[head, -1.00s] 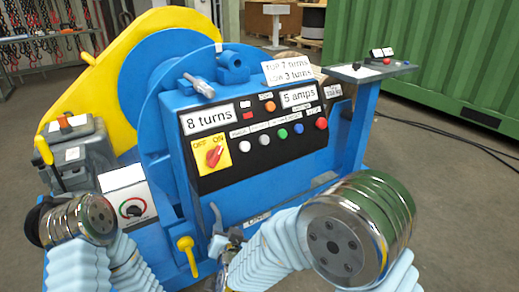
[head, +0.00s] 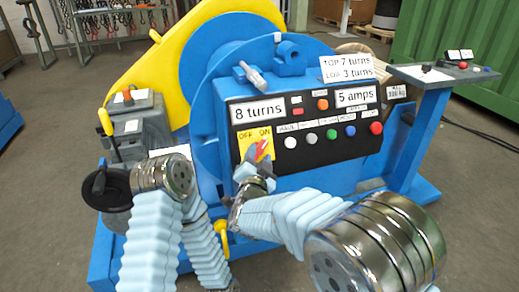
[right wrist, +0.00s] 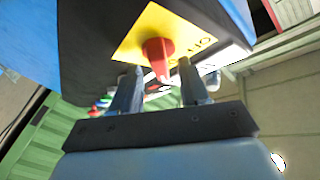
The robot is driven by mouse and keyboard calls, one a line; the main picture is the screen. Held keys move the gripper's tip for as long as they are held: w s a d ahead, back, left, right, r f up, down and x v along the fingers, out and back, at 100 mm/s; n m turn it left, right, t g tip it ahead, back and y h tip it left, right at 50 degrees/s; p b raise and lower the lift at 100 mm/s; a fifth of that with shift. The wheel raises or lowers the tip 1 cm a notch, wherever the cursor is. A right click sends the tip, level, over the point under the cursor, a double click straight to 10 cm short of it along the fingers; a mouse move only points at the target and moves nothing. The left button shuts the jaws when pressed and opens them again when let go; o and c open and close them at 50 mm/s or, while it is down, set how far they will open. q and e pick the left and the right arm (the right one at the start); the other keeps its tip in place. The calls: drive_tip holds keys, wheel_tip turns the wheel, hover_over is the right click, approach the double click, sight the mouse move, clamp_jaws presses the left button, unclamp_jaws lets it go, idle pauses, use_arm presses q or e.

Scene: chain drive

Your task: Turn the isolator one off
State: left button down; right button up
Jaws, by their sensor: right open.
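The isolator is a red rotary knob (head: 262,149) on a yellow plate (head: 246,139) marked OFF and ON, at the left of the black control panel. The knob leans up towards ON. My right gripper (head: 256,168) is just below and in front of it, hiding part of the plate. In the right wrist view my open gripper (right wrist: 160,78) has the red knob (right wrist: 158,52) ahead of its gap, with the tips close to it. I cannot tell whether they touch. My left arm is folded at the left; its gripper does not show.
White, green, blue and red buttons (head: 333,134) run along the panel (head: 310,152) right of the isolator.

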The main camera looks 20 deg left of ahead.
drive_tip(key=shift+w+a, duration=0.2)
drive_tip(key=shift+w, duration=0.75)
use_arm(q)
drive_tip(key=shift+r, duration=0.3)
use_arm(e)
drive_tip(key=shift+c, duration=0.4)
